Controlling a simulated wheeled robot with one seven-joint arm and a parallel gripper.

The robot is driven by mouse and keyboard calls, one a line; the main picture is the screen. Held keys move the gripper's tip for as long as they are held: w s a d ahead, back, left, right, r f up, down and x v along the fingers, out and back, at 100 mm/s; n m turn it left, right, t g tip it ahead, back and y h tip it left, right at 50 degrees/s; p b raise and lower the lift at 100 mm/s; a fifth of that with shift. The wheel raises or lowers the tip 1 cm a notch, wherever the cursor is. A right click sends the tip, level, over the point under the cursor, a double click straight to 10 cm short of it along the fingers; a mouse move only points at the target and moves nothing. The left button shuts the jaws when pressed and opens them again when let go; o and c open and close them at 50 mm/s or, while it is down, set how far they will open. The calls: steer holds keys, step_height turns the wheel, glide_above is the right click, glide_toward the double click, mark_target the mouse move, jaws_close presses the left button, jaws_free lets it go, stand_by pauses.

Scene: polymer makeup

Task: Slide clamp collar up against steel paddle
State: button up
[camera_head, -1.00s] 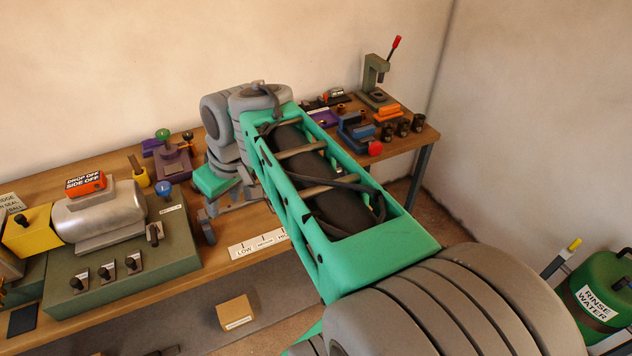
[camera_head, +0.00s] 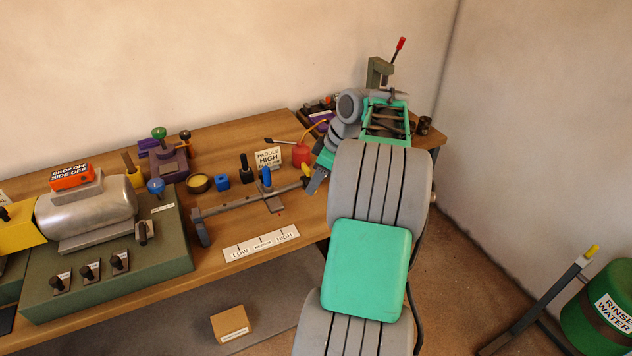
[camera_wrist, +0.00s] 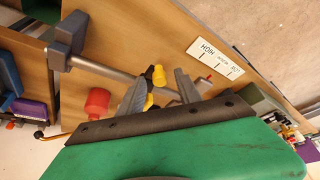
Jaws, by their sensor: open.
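A steel rail (camera_head: 235,204) runs from a grey end block (camera_head: 203,230) at its left toward my gripper (camera_head: 313,180) at its right. On the rail is a flat grey paddle plate (camera_head: 274,204) with an upright blue knob (camera_head: 265,176). To its right a yellow-knobbed part, seemingly the clamp collar (camera_head: 306,170), sits by my gripper, apart from the plate. In the wrist view the yellow knob (camera_wrist: 159,75) lies between the open fingers of my gripper (camera_wrist: 162,92). The rail's other end block (camera_wrist: 69,38) shows there too. Whether a finger touches the collar cannot be told.
A "PADDLE HIGH" sign (camera_head: 270,158) and a red oil can (camera_head: 301,153) stand behind the rail. A LOW-to-HIGH scale plate (camera_head: 261,243) lies in front. A silver-drum machine (camera_head: 90,215) is at left. A press (camera_head: 379,72) stands at the back right.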

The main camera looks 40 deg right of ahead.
steer(key=shift+c, duration=0.3)
jaws_close()
stand_by(1.1)
